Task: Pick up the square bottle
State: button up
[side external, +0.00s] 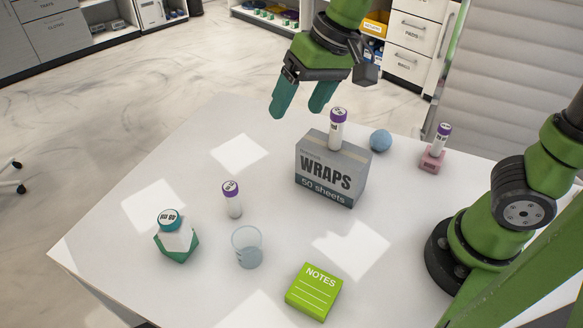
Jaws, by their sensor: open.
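The square bottle (176,240) stands upright on the white table at the lower left. It has a green body, a white label area and a teal cap with writing on top. My gripper (301,108) is up in the air near the far side of the table, above and to the left of the grey wraps box (330,172). Its two teal fingers are apart with nothing between them. It is well away from the bottle, up and to the right of it.
A purple-capped tube (232,199) and a clear cup (247,247) stand right of the bottle. Another tube (338,129) stands on the box. A blue ball (380,140), a tube on a pink block (432,158) and a green notes pad (314,291) are farther right.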

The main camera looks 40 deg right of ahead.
jog(key=w+a+f+g+h, duration=0.1)
jog(key=w+a, duration=0.2)
jog(key=a, duration=0.3)
jog(key=w+a+f+g, duration=0.1)
jog(key=w+a, duration=0.2)
jog(key=a, duration=0.2)
jog(key=m+g+h, duration=0.1)
jog(key=m+h, duration=0.1)
jog(key=m, duration=0.2)
send_over(165, 219)
jog(key=w, duration=0.1)
notch_tip(165, 219, down, 2)
jog(key=shift+f, duration=0.25)
jog(key=f+m, duration=0.1)
jog(key=f, duration=0.2)
jog(key=f+m, duration=0.1)
jog(key=f, duration=0.1)
jog(key=s+f+m, duration=0.1)
jog(key=f, duration=0.2)
jog(key=shift+f, duration=0.35)
jog(key=shift+d+f, duration=0.2)
jog(key=shift+f, duration=2.55)
